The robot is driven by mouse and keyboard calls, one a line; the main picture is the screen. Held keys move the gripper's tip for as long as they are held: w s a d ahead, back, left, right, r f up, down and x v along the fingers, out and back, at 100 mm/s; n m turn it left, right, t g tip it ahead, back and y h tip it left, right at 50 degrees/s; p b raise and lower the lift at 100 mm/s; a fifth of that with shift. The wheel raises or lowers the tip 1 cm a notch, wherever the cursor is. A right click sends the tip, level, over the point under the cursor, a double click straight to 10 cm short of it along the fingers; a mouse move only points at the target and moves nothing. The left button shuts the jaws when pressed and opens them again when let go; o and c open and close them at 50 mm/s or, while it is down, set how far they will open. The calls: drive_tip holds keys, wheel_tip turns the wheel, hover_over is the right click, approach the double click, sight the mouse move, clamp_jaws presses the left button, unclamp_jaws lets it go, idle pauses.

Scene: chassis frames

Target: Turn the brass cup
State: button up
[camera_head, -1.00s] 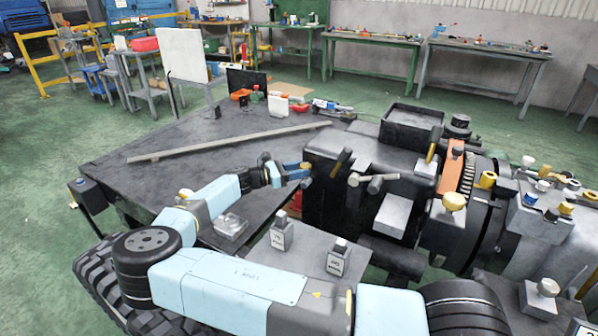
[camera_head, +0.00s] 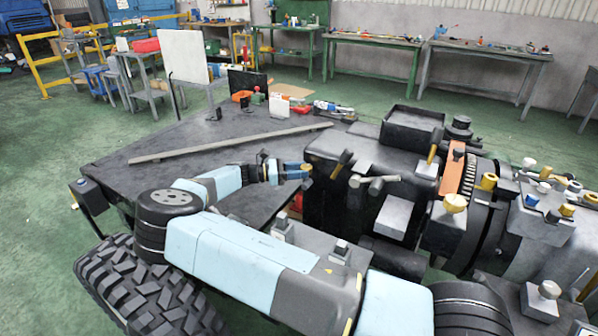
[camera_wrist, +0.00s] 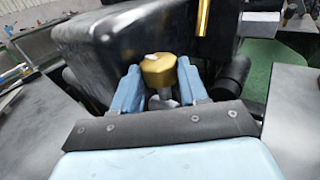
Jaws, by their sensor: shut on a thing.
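The brass cup (camera_wrist: 158,70) shows in the wrist view as a gold, faceted cap with a small pale mark on top. It sits against the side of the large dark machine housing (camera_wrist: 100,50). My gripper (camera_wrist: 160,80) has its two blue fingers on either side of the cup, shut on it. In the head view my gripper (camera_head: 298,171) reaches the left end of the dark machine block (camera_head: 330,150). There the cup is mostly hidden between the fingers.
A dark table (camera_head: 120,165) with a long grey bar (camera_head: 230,145) lies left of the machine. Levers (camera_head: 375,184) and brass knobs (camera_head: 454,203) stick out from the machine close to the right of my gripper. Metal blocks stand on a grey plate below my arm.

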drive_tip(key=o, duration=0.8)
drive_tip(key=shift+w+a, duration=0.1)
drive_tip(key=shift+a, duration=0.05)
drive_tip(key=shift+o, duration=1.3)
drive_tip(key=shift+t, duration=0.3)
drive_tip(key=shift+s+d+n+t+y, duration=0.1)
drive_tip(key=shift+s+n+t+y, duration=0.2)
drive_tip(key=shift+n+t, duration=0.7)
drive_tip(key=shift+s+d+n+t+y, duration=0.15)
drive_tip(key=shift+n+t+y, duration=0.4)
drive_tip(key=shift+t, duration=0.7)
drive_tip(key=shift+s+n+t+y, duration=0.2)
drive_tip(key=shift+n+t+y, duration=0.05)
drive_tip(key=shift+n+t, duration=0.8)
drive_tip(key=shift+s+d+n+t+y, duration=0.1)
drive_tip(key=shift+n+t+y, duration=0.35)
drive_tip(key=shift+t, duration=0.45)
